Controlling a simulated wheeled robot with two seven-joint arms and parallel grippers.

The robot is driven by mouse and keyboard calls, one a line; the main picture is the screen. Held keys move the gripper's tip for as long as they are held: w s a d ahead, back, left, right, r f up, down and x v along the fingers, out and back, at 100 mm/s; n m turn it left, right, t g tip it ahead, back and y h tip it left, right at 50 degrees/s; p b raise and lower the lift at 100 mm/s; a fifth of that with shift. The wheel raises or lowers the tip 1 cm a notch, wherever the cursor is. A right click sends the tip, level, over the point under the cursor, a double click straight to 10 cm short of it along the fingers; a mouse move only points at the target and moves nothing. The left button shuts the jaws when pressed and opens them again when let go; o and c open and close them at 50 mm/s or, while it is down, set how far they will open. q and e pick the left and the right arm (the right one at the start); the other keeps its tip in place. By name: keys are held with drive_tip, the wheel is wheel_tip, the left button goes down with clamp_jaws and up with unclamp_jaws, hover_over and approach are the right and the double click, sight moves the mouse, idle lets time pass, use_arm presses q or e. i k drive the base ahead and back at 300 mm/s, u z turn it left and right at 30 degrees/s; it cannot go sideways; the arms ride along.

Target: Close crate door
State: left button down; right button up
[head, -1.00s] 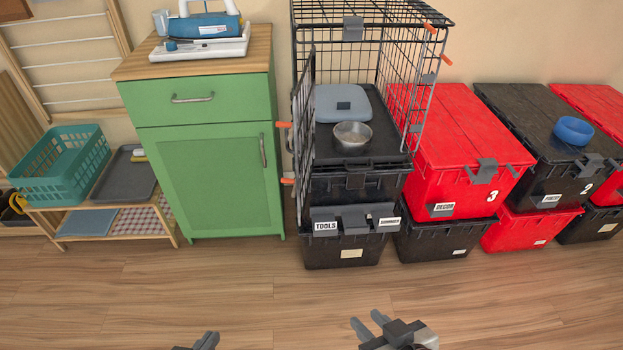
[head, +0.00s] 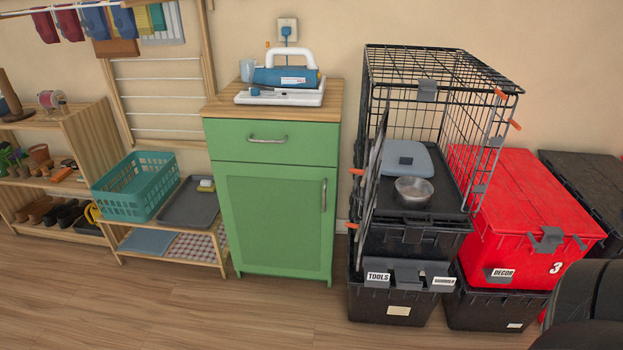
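A black wire crate (head: 442,58) stands on top of stacked dark totes, right of the green cabinet. Its front is open. The wire door (head: 375,175) stands swung out at the front left side of the crate, seen nearly edge-on, with orange tabs (head: 357,171) on its outer edge. More orange tabs (head: 515,124) show on the right front edge of the crate. Inside the crate are a metal bowl (head: 414,192) and a grey-blue cushion (head: 407,160). Neither of my grippers shows in this view. A dark rounded part of mine fills the lower right corner.
The green cabinet (head: 271,215) is just left of the door, with a small gap. A red tote (head: 530,205) stands close on the right. A low rack with a teal basket (head: 135,190) is farther left. The wooden floor (head: 200,310) in front is clear.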

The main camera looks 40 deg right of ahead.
sight(375, 169)
drive_tip(key=u, duration=0.05)
drive_tip(key=i, duration=1.15)
drive_tip(key=z, duration=2.55)
drive_tip(key=i, duration=0.5)
drive_tip(key=u, duration=0.05)
drive_tip(key=k, duration=1.2)
drive_tip(key=z, duration=0.35)
drive_tip(key=i, duration=0.8)
drive_tip(key=u, duration=0.2)
